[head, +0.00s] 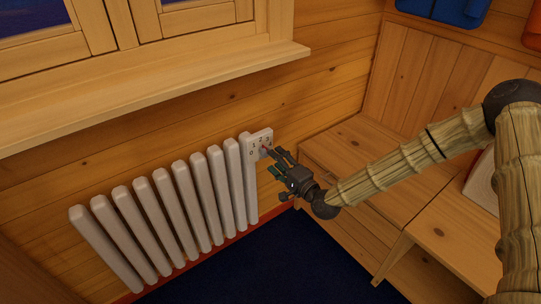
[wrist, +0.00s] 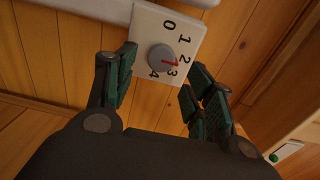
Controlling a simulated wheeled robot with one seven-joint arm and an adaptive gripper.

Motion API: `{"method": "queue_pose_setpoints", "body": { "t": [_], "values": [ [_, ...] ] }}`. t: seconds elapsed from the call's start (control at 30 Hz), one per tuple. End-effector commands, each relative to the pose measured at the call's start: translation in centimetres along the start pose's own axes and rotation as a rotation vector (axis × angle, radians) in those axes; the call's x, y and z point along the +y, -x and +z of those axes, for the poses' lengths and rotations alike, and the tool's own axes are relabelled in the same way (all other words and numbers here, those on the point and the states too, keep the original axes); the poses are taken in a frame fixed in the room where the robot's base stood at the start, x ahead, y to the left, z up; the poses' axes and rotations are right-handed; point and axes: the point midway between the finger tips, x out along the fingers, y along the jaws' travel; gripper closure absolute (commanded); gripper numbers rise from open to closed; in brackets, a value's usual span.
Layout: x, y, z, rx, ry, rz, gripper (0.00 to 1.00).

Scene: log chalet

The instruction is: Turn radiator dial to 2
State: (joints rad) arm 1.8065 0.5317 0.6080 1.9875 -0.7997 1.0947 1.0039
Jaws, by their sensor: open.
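The radiator dial is a round grey knob (wrist: 161,57) on a white square plate (wrist: 150,22) marked 0 to 4. Its red pointer lies on the right side of the knob, towards the 2 and 3; I cannot tell exactly which it meets. In the head view the plate (head: 266,133) is at the radiator's right end, and the gripper partly covers the knob. My gripper (wrist: 160,75) is open, with dark green finger pads on either side of the knob and apart from it. It also shows in the head view (head: 275,160), just in front of the plate.
The white ribbed radiator (head: 165,215) runs left along the log wall under a wooden window sill (head: 150,85). A wooden bench (head: 370,165) stands to the right of the dial. A dark blue floor (head: 250,275) is clear below. A small box with a green button (wrist: 285,152) shows at lower right in the wrist view.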

Motion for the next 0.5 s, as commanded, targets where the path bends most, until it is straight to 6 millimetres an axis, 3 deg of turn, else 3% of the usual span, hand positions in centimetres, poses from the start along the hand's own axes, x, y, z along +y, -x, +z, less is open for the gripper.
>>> {"method": "queue_pose_setpoints", "body": {
  "t": [0.2, 0.5],
  "values": [
    [0.0, 3.7, -0.1, 0.002, -0.001, 0.000, 0.47],
    [-0.1, 5.9, -0.1, 0.001, 0.000, -0.001, 0.47]
  ]
}}
